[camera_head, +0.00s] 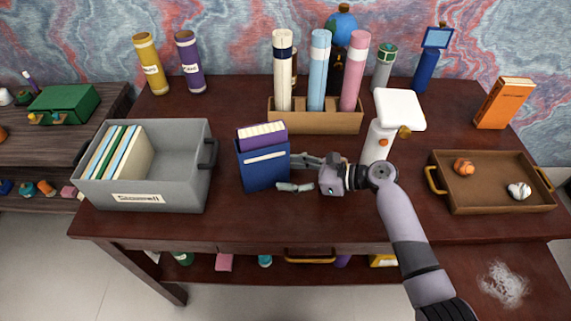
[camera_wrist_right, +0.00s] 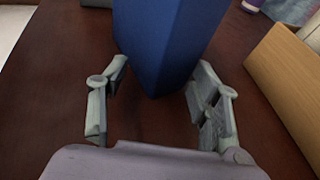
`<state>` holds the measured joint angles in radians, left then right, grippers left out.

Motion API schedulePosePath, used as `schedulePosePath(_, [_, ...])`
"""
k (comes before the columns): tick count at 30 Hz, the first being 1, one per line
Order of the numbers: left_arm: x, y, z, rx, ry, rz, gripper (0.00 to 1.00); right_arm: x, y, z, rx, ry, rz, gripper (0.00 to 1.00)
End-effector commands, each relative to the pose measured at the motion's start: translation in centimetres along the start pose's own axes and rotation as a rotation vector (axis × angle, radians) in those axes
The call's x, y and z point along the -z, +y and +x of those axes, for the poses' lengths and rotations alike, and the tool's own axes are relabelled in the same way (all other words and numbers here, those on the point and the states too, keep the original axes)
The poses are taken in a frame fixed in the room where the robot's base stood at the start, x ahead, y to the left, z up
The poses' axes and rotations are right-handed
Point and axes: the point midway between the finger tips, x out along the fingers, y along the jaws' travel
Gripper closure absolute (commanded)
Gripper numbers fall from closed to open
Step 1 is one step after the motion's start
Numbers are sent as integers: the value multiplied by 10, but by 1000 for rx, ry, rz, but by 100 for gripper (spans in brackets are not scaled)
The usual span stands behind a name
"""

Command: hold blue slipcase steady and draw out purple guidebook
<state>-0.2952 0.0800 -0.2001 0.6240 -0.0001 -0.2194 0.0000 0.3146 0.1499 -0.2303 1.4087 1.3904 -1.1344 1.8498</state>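The blue slipcase (camera_head: 264,173) stands upright on the dark desk, with the purple guidebook (camera_head: 262,133) in it and its top and pale page edges showing above the opening. My right gripper (camera_head: 297,174) is just right of the slipcase, low over the desk, with its fingers spread. In the right wrist view, a lower corner of the slipcase (camera_wrist_right: 165,50) lies ahead, between the open fingers (camera_wrist_right: 155,100); the right finger is close to its side, and I cannot tell whether it touches. The guidebook is out of that view. My left gripper is not in view.
A grey bin (camera_head: 180,160) with several thin books stands left of the slipcase. A wooden holder (camera_head: 316,121) with three rolled tubes stands behind. A white lamp-like object (camera_head: 377,143) is near my right wrist. A brown tray (camera_head: 490,195) lies to the right.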

Motion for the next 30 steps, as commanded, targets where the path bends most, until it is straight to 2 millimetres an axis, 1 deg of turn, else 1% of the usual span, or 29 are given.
schedulePosePath(2, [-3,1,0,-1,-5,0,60,0,1,0,-2,0,0,43])
schedulePosePath(8, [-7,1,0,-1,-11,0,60,0,1,0,-2,0,1,56])
schedulePosePath(27, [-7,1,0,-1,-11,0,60,0,1,0,-1,0,0,99])
schedulePosePath(30, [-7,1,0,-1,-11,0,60,0,1,0,-1,0,0,100])
